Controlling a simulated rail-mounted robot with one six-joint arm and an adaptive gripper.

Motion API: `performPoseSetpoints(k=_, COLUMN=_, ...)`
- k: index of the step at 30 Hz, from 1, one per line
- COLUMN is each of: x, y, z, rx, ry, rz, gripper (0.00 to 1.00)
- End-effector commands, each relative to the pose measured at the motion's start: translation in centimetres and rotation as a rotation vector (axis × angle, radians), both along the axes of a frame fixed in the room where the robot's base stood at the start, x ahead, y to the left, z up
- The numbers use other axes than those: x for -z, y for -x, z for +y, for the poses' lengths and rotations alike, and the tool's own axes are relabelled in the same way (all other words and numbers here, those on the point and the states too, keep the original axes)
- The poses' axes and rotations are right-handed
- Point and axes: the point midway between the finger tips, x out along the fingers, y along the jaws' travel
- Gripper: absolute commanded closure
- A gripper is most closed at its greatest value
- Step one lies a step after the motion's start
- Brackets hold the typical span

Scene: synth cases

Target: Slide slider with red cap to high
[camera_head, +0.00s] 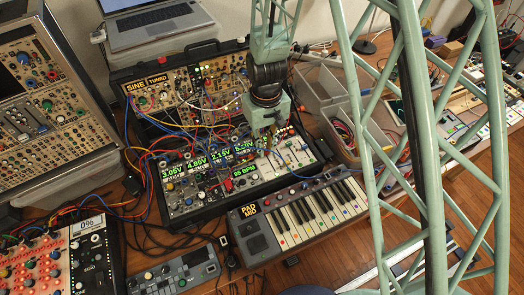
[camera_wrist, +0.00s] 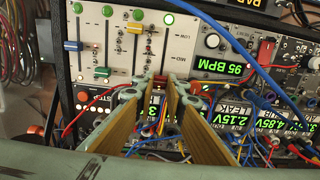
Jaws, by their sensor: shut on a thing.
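In the wrist view, a pale slider panel (camera_wrist: 120,50) has upright tracks with coloured caps. The red cap (camera_wrist: 160,83) sits at the near end of the rightmost track, between my fingertips. My gripper (camera_wrist: 160,88) is shut on it, and the fingers hide part of it. The bare track runs away from the cap, past small side lettering that seems to read MID and then LOW. The blue cap (camera_wrist: 73,46), green cap (camera_wrist: 103,72) and yellow cap (camera_wrist: 135,28) stand on the other tracks. In the head view, my gripper (camera_head: 268,133) reaches down to the slider panel (camera_head: 290,157).
Patch cables (camera_wrist: 150,130) pass under and beside my fingers. A blue cable (camera_wrist: 235,55) crosses the modules at right. In the head view, a keyboard (camera_head: 298,212) lies in front of the rack, clear bins (camera_head: 322,88) stand behind, and a laptop (camera_head: 158,22) sits at the back.

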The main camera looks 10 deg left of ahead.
Motion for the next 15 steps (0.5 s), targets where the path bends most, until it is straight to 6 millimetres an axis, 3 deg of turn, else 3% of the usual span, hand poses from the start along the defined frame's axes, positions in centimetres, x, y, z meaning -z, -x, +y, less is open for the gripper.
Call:
performPoseSetpoints(k=6, x=-0.07, y=-0.24, z=0.20, rx=0.000, ry=-0.003, rz=-0.005, gripper=1.00)
performPoseSetpoints(k=7, x=-0.07, y=-0.26, z=0.21, rx=-0.001, ry=-0.003, rz=-0.005, gripper=0.88)
performPoseSetpoints(k=9, x=-0.07, y=-0.26, z=0.21, rx=-0.001, ry=-0.003, rz=-0.005, gripper=0.81)
performPoseSetpoints(k=12, x=-0.06, y=-0.21, z=0.19, rx=-0.001, ry=-0.003, rz=-0.004, gripper=0.74)
performPoseSetpoints(k=15, x=-0.06, y=-0.18, z=0.17, rx=-0.001, ry=-0.003, rz=-0.004, gripper=0.74)
